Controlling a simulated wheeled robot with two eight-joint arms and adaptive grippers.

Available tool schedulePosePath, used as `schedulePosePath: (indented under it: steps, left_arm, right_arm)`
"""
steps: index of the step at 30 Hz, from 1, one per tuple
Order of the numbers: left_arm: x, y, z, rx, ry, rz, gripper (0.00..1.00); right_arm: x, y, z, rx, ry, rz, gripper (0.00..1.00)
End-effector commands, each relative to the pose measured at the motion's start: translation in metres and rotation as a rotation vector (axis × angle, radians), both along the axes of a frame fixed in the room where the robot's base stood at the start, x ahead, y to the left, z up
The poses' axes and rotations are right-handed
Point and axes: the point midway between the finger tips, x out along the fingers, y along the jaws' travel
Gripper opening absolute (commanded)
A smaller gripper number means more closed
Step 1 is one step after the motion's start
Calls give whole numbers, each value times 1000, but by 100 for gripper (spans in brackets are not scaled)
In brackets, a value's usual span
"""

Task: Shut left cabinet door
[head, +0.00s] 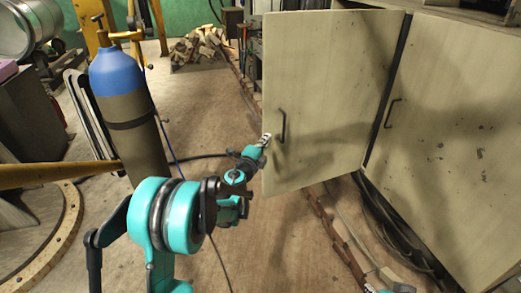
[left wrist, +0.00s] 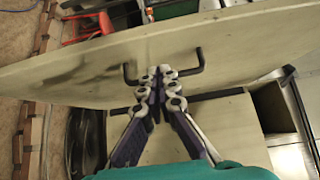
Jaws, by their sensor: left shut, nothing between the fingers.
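The left cabinet door (head: 330,90) is pale, worn and stands open, at an angle to the cabinet front. Its dark handle (head: 283,126) sits near its left edge. My left gripper (head: 265,140) is shut and empty, at the door's left edge beside the handle. In the left wrist view, the shut fingertips (left wrist: 160,75) appear in front of the handle (left wrist: 190,68), between its two ends, with the door panel (left wrist: 240,45) across the view. I cannot tell whether the fingers touch the door or handle. My right gripper is out of view.
The right cabinet door (head: 450,130) appears shut, with its own handle (head: 392,110). A blue-topped gas cylinder (head: 135,120) stands left of my arm. Cables (head: 350,225) lie under the cabinet. Firewood (head: 198,47) is piled behind. The floor between cylinder and door is mostly clear.

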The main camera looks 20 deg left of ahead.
Motion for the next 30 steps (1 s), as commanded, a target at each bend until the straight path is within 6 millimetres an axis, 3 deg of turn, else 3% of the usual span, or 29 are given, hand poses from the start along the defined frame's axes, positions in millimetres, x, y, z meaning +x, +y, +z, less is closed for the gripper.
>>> schedulePosePath:
  steps: [3,9,25,30]
  left_arm:
    - [22,4,-2,0,0,3,0]
    - [40,20,-1,-1,0,2,0]
    - [46,26,1,-1,0,1,0]
    - [51,39,1,-1,0,-9,0]
  right_arm:
    - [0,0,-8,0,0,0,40]
    - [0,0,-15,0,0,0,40]
    - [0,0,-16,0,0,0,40]
    - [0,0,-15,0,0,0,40]
